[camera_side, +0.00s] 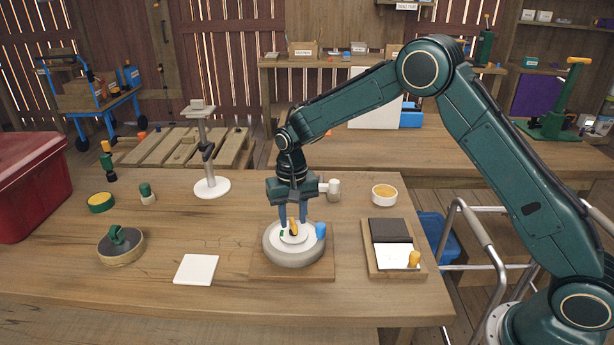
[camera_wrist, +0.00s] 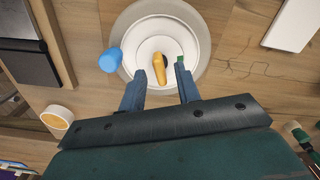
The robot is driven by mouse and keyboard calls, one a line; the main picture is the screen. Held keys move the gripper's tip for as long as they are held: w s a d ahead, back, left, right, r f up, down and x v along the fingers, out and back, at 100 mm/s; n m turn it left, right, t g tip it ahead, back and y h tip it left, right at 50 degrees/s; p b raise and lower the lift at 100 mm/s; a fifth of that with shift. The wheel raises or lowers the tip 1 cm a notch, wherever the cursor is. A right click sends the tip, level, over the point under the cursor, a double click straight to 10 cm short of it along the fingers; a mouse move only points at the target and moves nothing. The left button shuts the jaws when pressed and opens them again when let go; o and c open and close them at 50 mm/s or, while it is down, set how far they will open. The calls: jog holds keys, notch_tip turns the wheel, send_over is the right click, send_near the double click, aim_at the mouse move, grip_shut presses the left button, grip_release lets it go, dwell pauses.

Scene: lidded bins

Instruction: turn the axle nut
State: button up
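A round grey hub (camera_side: 294,256) with a white top sits on a square wooden board on the bench. A yellow bar-shaped piece, apparently the axle nut (camera_side: 293,227), stands at its centre and also shows in the wrist view (camera_wrist: 159,67). A blue knob (camera_side: 320,230) is at the hub's edge, and a small green mark (camera_side: 281,234) lies opposite it. My gripper (camera_side: 292,222) points down over the hub. In the wrist view its fingers (camera_wrist: 161,74) are apart, with the yellow piece between them and a gap on each side.
A wooden tray (camera_side: 416,269) with a dark block, white pad and yellow peg lies right of the hub. A white tile (camera_side: 196,269) and round lidded container (camera_side: 121,249) lie left. A white-handled cylinder (camera_side: 334,189) and yellow-filled bowl (camera_side: 384,194) stand behind. A red bin (camera_side: 30,185) is far left.

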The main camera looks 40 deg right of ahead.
jog(key=shift+f, duration=0.3)
grip_shut()
